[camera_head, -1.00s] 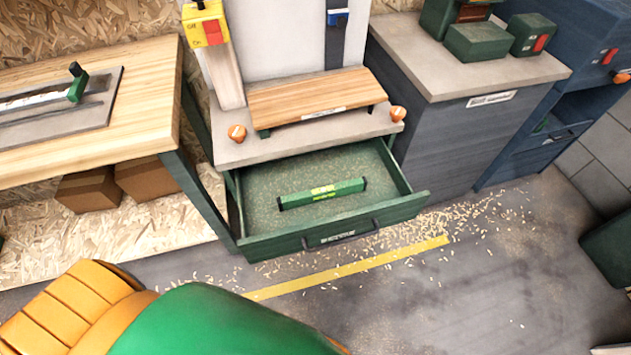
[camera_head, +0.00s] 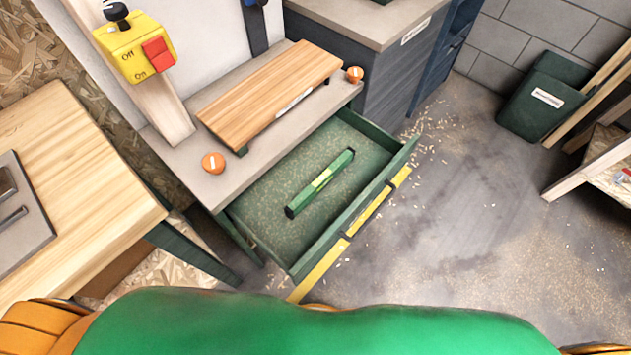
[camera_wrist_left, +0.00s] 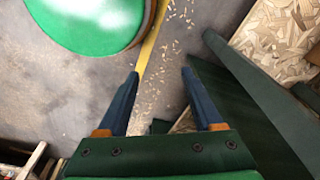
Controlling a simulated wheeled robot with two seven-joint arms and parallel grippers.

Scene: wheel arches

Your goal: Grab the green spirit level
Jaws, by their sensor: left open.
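The green spirit level (camera_head: 320,183) lies in the open green drawer (camera_head: 258,212), resting on the drawer floor and apart from the walls. In the head view it runs from lower left to upper right, with dark end caps. My left gripper (camera_wrist_left: 160,75) shows only in the left wrist view. Its two blue fingers are apart, with nothing between them, above the floor. The spirit level is not visible in that view. My right gripper is not in view.
A wooden board (camera_head: 270,92) sits on the grey top above the drawer. A wooden workbench (camera_head: 75,185) stands at the left. A dark green bin (camera_head: 540,100) and a wooden frame stand at the right. The floor (camera_head: 465,225) right of the drawer is clear apart from wood shavings.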

